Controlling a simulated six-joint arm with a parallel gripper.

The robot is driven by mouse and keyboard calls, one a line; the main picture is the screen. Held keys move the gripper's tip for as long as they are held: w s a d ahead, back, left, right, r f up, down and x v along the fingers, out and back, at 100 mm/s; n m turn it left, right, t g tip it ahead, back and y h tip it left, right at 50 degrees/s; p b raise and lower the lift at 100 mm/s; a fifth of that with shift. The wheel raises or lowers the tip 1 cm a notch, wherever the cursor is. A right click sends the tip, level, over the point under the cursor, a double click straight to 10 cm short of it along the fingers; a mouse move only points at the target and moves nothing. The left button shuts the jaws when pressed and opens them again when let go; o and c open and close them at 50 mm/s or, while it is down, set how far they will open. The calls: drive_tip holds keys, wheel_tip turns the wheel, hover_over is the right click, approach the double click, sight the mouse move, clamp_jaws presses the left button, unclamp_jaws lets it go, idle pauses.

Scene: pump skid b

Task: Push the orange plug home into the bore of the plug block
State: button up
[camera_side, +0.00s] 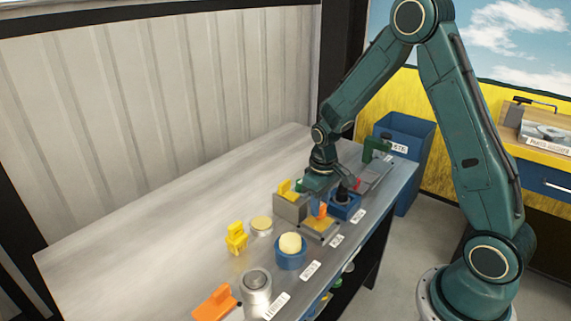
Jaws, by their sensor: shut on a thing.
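An orange plug (322,211) stands below my gripper (321,199), which is shut on it. The plug is upright over a low grey and tan block (320,228) near the table's front edge. This looks like the plug block, but its bore is hidden from this side. I cannot tell how deep the plug sits or whether it touches the block. The fingers are small and partly hidden here.
A grey block with a yellow lever (290,206) stands close left of my gripper, and a blue block (344,207) close right. A blue cup with a cream top (290,251), a yellow part (236,238), a metal cylinder (256,289) and an orange part (214,303) stand nearer. The table's left is clear.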

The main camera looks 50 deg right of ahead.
drive_tip(key=shift+f, duration=1.25)
idle(0.3)
drive_tip(key=o, duration=1.2)
wheel_tip(320, 180, up, 14)
drive_tip(key=shift+f, duration=0.1)
idle(0.9)
